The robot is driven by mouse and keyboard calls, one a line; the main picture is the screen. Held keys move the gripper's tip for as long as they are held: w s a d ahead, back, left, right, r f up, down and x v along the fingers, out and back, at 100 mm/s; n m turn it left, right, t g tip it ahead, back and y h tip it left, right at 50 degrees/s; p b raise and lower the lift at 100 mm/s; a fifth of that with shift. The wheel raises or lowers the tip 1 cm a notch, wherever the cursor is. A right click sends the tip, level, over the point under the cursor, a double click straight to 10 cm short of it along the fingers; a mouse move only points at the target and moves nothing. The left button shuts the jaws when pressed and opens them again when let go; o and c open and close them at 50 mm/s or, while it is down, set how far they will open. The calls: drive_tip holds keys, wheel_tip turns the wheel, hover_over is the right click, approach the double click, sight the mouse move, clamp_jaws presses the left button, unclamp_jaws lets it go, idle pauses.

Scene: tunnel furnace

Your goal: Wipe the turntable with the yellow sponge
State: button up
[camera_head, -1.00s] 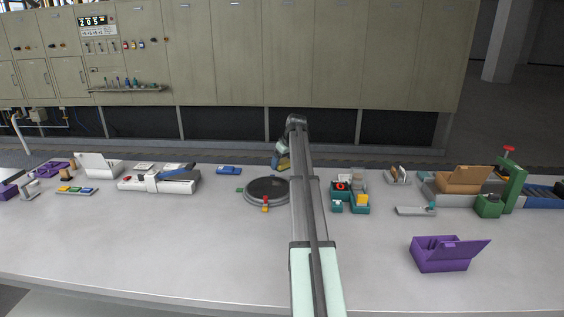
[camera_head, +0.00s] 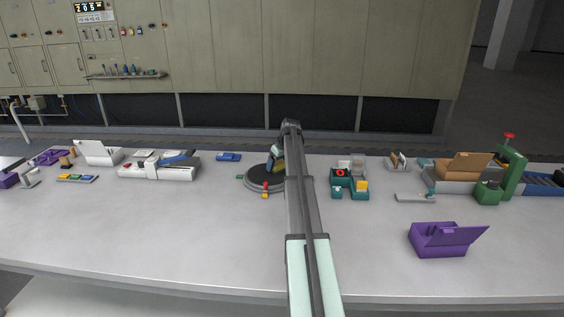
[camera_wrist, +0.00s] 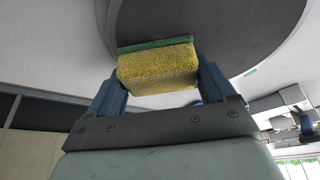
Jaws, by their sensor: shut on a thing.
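The turntable (camera_head: 259,180) is a dark round disc with a grey rim on the table, left of my arm in the head view. It fills the top of the wrist view (camera_wrist: 215,22). The yellow sponge (camera_wrist: 158,70) has a green layer on its far side and sits between the two blue fingers of my gripper (camera_wrist: 160,78). My gripper is shut on it, at the turntable in the head view (camera_head: 278,168). My arm hides the turntable's right part. I cannot tell whether the sponge touches the disc.
A small red and yellow piece (camera_head: 265,190) stands at the turntable's front edge. Teal bins (camera_head: 345,184) are to the right of my arm, and an open purple box (camera_head: 440,242) is at front right. A white device (camera_head: 160,170) is to the left.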

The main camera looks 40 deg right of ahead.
sight(283, 162)
drive_tip(key=shift+w+a, duration=0.65)
drive_tip(key=shift+s+d+f, duration=0.1)
drive_tip(key=shift+s+d, duration=1.35)
drive_tip(key=shift+w+a+r, duration=0.1)
drive_tip(key=shift+r, duration=4)
drive_tip(key=w+d, duration=0.2)
drive_tip(key=d, duration=1.3)
drive_tip(key=shift+s+f, duration=0.15)
drive_tip(key=shift+f, duration=2.5)
drive_tip(key=shift+s+f, duration=0.15)
drive_tip(key=shift+f, duration=2.45)
drive_tip(key=shift+f, duration=0.1)
